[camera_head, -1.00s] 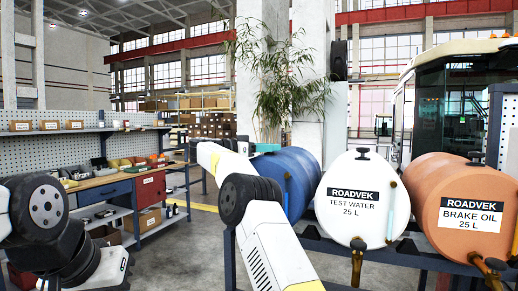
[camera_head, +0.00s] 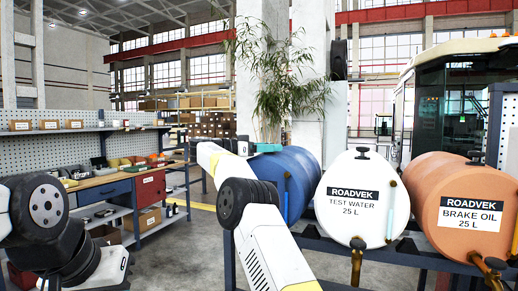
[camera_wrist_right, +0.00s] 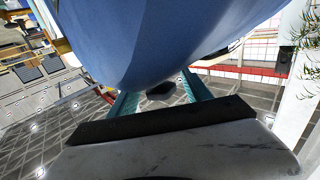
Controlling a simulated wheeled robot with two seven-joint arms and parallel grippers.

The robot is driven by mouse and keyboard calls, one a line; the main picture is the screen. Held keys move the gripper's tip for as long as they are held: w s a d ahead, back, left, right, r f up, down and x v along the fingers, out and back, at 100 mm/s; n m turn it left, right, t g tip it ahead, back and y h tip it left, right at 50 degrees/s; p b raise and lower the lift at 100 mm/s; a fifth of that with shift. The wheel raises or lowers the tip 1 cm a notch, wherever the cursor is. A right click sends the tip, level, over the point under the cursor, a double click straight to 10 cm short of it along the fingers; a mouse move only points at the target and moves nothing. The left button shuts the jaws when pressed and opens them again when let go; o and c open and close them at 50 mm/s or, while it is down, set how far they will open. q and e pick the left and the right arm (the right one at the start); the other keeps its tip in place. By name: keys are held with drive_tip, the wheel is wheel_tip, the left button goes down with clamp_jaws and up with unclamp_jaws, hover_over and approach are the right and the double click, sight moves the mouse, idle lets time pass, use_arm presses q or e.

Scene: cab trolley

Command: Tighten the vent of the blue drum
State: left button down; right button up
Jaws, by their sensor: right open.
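The blue drum (camera_head: 298,172) lies on its side at the left end of the rack, partly hidden behind my right arm. My right gripper (camera_head: 262,148) is at the top of this drum; its teal fingers show there. In the right wrist view the blue drum (camera_wrist_right: 160,35) fills the upper middle. A dark vent cap (camera_wrist_right: 161,90) sits between the two open teal fingers of the right gripper (camera_wrist_right: 157,84), with room visible on both sides. In the head view the vent is hidden. Only links of my left arm show; its gripper is out of the picture.
A white test water drum (camera_head: 348,228) and an orange brake oil drum (camera_head: 465,226) lie to the right, each with a dark top cap and a front tap. A workbench (camera_head: 105,185) with trays stands at the left. Open floor lies between.

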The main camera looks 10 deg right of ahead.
drive_tip(key=a, duration=0.4)
drive_tip(key=s+a, duration=0.1)
drive_tip(key=a, duration=0.1)
drive_tip(key=shift+a, duration=0.25)
drive_tip(key=shift+s+a, duration=0.2)
drive_tip(key=shift+a, duration=0.4)
drive_tip(key=shift+r, duration=0.1)
